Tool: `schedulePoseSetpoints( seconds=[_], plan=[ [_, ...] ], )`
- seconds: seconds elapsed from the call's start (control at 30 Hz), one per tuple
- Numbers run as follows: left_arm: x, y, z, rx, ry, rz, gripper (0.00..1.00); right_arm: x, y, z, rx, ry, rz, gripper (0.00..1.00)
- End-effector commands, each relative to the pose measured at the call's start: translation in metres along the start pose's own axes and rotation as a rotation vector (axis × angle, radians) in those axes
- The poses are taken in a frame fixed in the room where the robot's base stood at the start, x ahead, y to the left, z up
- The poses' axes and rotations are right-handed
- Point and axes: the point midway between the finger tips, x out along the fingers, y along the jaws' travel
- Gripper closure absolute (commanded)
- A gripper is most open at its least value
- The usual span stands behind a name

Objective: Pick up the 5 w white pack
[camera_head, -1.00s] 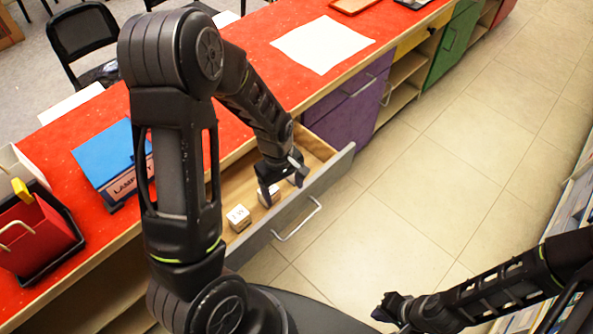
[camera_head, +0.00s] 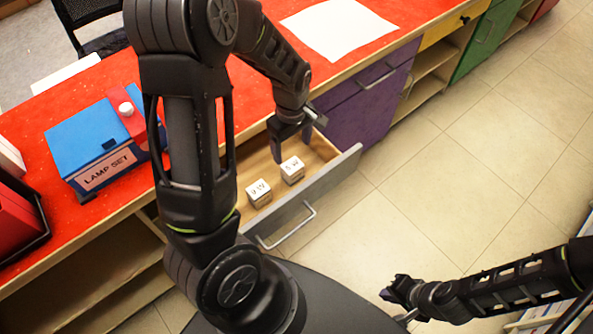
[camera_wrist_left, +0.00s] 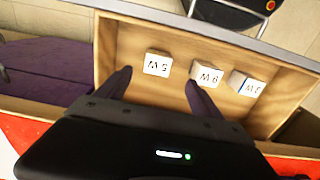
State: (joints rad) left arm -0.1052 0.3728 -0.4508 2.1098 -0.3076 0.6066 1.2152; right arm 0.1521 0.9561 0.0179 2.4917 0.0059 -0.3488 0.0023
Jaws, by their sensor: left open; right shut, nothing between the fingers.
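The 5 W white pack (camera_head: 292,170) is a small box in the open drawer, and it also shows in the left wrist view (camera_wrist_left: 157,64), its label upside down. My left gripper (camera_head: 292,148) is open and empty just behind and above it. In the left wrist view the fingers (camera_wrist_left: 157,82) point toward the pack, one to each side. The 9 W pack (camera_head: 258,193) sits beside it and shows in the wrist view (camera_wrist_left: 206,75). A third pack (camera_wrist_left: 246,84) is at the right there. My right gripper (camera_head: 393,291) is shut and empty over the floor.
The drawer front (camera_head: 305,200) has a metal handle. A blue LAMP SET box (camera_head: 95,150) and a white sheet (camera_head: 338,27) lie on the red counter. A purple cabinet (camera_head: 365,105) adjoins the drawer.

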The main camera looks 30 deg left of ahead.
Motion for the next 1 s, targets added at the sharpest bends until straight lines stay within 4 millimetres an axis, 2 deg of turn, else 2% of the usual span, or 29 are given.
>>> schedulePoseSetpoints(
  seconds=[0.03,0.27,0.67,1.0],
  plan=[
    [0.016,0.0,0.0,0.0,0.0,0.0,0.24,0.015,0.005,-0.001,-0.002,0.003,-0.003,1.0],
    [0.041,0.0,0.0,0.001,0.0,0.0,0.24,0.036,0.01,-0.003,-0.007,0.01,-0.011,1.0],
    [0.041,0.0,0.0,0.001,0.0,0.0,0.24,0.035,0.009,-0.004,-0.008,0.012,-0.012,1.0],
    [0.067,0.0,0.0,0.0,0.0,0.0,0.24,0.035,0.01,-0.004,-0.008,0.012,-0.012,1.0]
  ],
)
